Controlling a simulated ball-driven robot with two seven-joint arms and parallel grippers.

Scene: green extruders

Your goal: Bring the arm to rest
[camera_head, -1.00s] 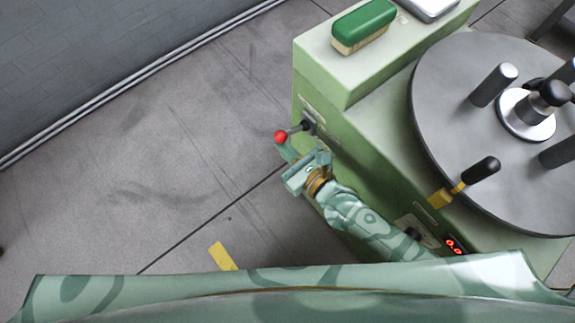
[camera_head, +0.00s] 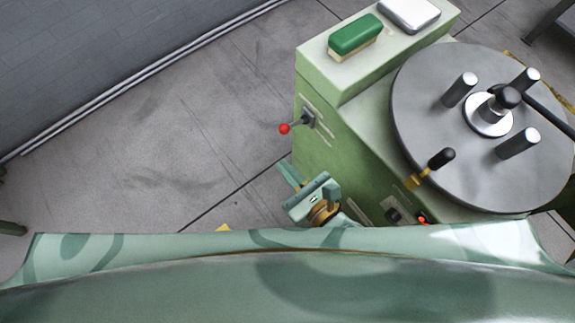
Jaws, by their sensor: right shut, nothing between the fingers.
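My right gripper (camera_head: 289,177) is in the lower middle of the head view, beside the green machine's left side. It is shut and empty. It sits below the red-knobbed lever (camera_head: 284,129) on the machine's side and is apart from it. Most of my right arm is hidden behind my own body at the bottom of the view. My left gripper does not show.
The green extruder (camera_head: 335,140) carries a round grey plate (camera_head: 430,110) with several metal posts. A green-topped brush (camera_head: 355,35) and a silver box (camera_head: 409,14) lie on its upper ledge. Bare grey floor (camera_head: 150,140) is free at the left.

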